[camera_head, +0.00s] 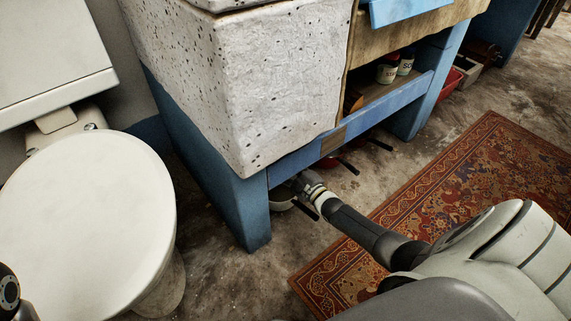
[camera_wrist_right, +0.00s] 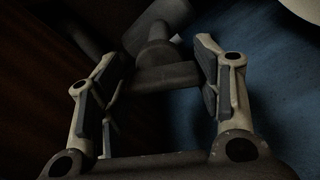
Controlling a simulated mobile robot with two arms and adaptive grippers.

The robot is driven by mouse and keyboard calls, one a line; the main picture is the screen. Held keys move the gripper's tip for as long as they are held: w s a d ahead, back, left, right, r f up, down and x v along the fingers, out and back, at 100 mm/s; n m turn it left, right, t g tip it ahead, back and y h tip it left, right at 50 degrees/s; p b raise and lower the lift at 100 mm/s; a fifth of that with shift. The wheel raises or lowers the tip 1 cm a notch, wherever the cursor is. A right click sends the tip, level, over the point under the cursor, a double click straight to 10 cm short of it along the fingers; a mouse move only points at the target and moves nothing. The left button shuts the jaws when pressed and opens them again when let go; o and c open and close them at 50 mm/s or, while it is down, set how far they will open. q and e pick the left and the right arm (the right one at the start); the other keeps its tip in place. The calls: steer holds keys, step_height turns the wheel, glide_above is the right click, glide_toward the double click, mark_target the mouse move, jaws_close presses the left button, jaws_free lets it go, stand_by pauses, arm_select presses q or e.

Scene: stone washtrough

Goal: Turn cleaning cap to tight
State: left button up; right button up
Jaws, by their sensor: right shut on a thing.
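In the right wrist view the cleaning cap (camera_wrist_right: 165,78) is a dark grey, wide part with a narrower stub, in dim light. My right gripper (camera_wrist_right: 160,68) has one finger on each side of it and is shut on it. In the head view my right gripper (camera_head: 297,183) reaches under the front edge of the stone washtrough (camera_head: 270,80), and its fingertips and the cap are hidden or too dark to make out. How tight the cap sits cannot be told. My left gripper is not in view.
The trough's blue support (camera_head: 225,195) stands just left of my right gripper. Pans with dark handles (camera_head: 345,165) lie on the floor under the blue lower rail. A white toilet (camera_head: 85,215) stands at the left. A patterned rug (camera_head: 490,165) lies at the right.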

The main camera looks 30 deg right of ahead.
steer(key=m, duration=0.5)
steer(key=shift+f+m, duration=0.1)
steer(key=shift+m, duration=0.2)
steer(key=m, duration=0.5)
steer(key=shift+m, duration=0.3)
steer(key=o, duration=1)
steer(key=s, duration=0.8)
steer(key=s+d, duration=0.1)
steer(key=s, duration=0.3)
